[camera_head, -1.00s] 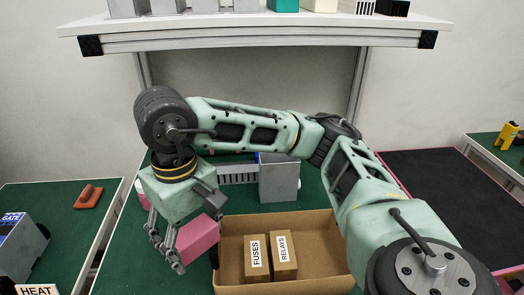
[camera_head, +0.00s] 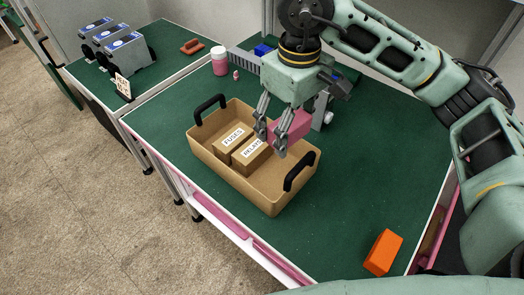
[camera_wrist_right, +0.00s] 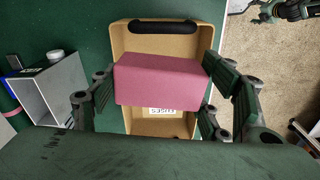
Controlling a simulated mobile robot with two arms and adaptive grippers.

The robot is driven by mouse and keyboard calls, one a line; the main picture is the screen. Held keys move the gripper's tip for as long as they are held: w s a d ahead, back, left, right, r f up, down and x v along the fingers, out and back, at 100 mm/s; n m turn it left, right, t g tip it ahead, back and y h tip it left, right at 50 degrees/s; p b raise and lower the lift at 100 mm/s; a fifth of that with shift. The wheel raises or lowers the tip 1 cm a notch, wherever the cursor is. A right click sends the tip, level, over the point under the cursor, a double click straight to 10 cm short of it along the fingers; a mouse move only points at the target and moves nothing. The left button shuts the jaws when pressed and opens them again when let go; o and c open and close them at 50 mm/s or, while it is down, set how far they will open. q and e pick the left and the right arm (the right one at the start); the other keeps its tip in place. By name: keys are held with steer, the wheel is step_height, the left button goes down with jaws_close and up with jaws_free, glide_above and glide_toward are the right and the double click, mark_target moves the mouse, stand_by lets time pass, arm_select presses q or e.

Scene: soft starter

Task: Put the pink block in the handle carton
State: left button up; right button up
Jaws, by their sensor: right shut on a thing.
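The pink block (camera_head: 290,124) is held between the fingers of my right gripper (camera_head: 272,140), above the right rear side of the handle carton. In the right wrist view the pink block (camera_wrist_right: 161,80) sits between both fingers, with the carton (camera_wrist_right: 122,40) below it. The handle carton (camera_head: 262,198) is an open brown box with black handles at its two ends. Inside it stand two small boxes, labelled FUSES (camera_head: 228,145) and RELAYS (camera_head: 246,161). The block hides part of the carton's inside.
An orange block (camera_head: 383,252) lies at the table's front right. The green table (camera_head: 345,190) is clear right of the carton.

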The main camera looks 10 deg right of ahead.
steer(key=shift+w+a+r+n, duration=0.15)
steer(key=shift+w+a+n, duration=0.15)
steer(key=shift+a+n, duration=0.15)
steer(key=shift+w+a+f+n, duration=0.15)
steer(key=shift+w+f+n, duration=0.05)
steer(key=shift+n, duration=0.05)
step_height(320, 180, down, 5)
steer(key=p, duration=0.4)
glide_above(277, 179)
step_height(277, 179, down, 8)
steer(key=shift+r, duration=0.1)
steer(key=shift+f, duration=0.65)
step_height(277, 179, down, 3)
steer(key=shift+p, duration=0.75)
steer(key=shift+f, duration=0.35)
arm_select(q)
step_height(277, 179, up, 6)
steer(key=shift+a+f, duration=0.1)
steer(key=shift+f, duration=0.05)
steer(key=shift+f, duration=0.1)
arm_select(e)
steer(key=shift+f, duration=0.1)
